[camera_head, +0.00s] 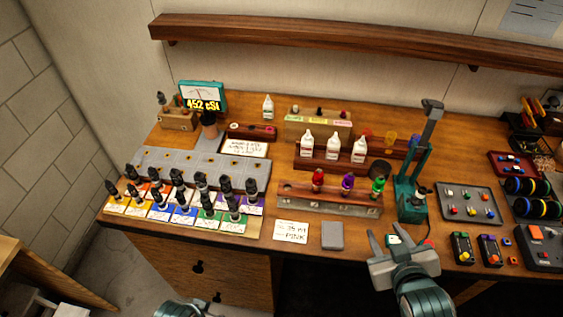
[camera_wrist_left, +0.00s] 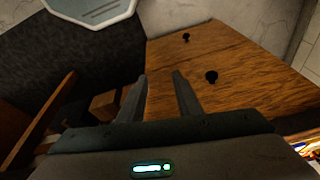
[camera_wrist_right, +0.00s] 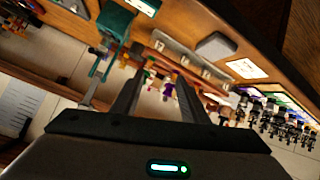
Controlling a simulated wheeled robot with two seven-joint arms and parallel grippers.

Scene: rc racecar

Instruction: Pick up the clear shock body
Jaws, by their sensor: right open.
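No piece is clearly recognizable as the clear shock body. A front rack (camera_head: 330,205) holds a red-topped piece (camera_head: 318,180), a purple-topped piece (camera_head: 347,184) and a green-topped piece (camera_head: 378,187). A teal press (camera_head: 408,195) stands right of it, with a small dark and pale piece (camera_head: 420,192) at it. My right gripper (camera_head: 402,237) is open and empty, over the bench's front edge below the press. In the right wrist view its fingers (camera_wrist_right: 157,85) point toward the rack. My left gripper (camera_wrist_left: 160,75) is open and empty, facing the drawer fronts.
Several dark shocks stand on coloured cards (camera_head: 185,213) at the left. White bottles (camera_head: 333,146) stand on a wooden rack behind. A grey block (camera_head: 332,235) and a note card (camera_head: 291,232) lie near the front edge. A parts tray (camera_head: 470,203) lies right of the press.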

